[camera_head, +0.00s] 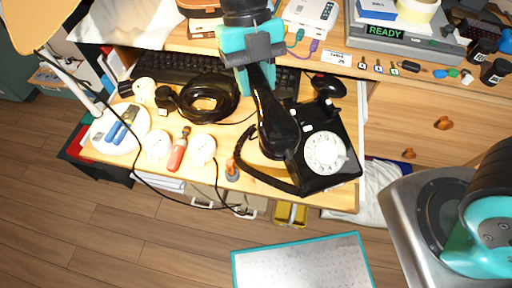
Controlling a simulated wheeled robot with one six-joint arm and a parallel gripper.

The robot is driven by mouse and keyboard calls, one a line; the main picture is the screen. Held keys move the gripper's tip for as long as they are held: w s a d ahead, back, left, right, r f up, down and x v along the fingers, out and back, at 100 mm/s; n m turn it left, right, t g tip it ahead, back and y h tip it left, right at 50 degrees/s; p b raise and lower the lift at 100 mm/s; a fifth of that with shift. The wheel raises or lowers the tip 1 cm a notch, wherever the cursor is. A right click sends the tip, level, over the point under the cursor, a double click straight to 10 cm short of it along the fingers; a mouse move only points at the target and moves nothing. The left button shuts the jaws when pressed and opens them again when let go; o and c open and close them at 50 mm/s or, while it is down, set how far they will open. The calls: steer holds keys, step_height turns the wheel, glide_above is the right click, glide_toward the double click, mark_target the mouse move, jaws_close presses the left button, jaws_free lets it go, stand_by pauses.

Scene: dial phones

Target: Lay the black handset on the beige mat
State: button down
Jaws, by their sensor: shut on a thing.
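A black dial phone (313,158) with a white dial stands on the wooden desk. The black handset (268,112) stretches from my gripper down to the left side of the phone, one end low beside the phone body. My gripper (260,66), teal and dark grey, comes in from the top and is shut on the upper part of the handset, hiding that part. A black cord (250,172) loops from near the handset's lower end to the phone's front. I cannot tell whether the handset touches the phone. No beige mat can be made out clearly.
A coiled black cable (209,98), a keyboard (172,68), a red-handled tool (179,150) and white round plugs (203,149) crowd the desk left of the phone. A lamp (42,24) stands at upper left. A speckled teal-edged panel (304,266) lies below the desk.

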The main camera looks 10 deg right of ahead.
step_height(320, 180, down, 19)
steer(key=shift+b, duration=0.8)
steer(key=c, duration=0.8)
jaws_free()
steer(key=shift+r, duration=0.1)
step_height(320, 180, up, 18)
steer(key=w+d+m+y, duration=0.1)
steer(key=w+d+m, duration=0.15)
steer(key=m, duration=0.45)
steer(key=s+d+r+m+t+y, duration=0.1)
steer(key=s+d+r+m, duration=0.1)
steer(key=m, duration=0.6)
steer(key=s+d+r+m+t+y, duration=0.1)
steer(key=s+d+r+m+t, duration=0.1)
steer(key=s+m, duration=0.4)
steer(key=s+d+r+m+t+y, duration=0.1)
steer(key=s+r+m, duration=0.4)
steer(key=m, duration=0.5)
steer(key=shift+d+r+y+p, duration=0.15)
steer(key=shift+d+y+p, duration=0.3)
steer(key=shift+d, duration=0.75)
steer(key=shift+w, duration=0.1)
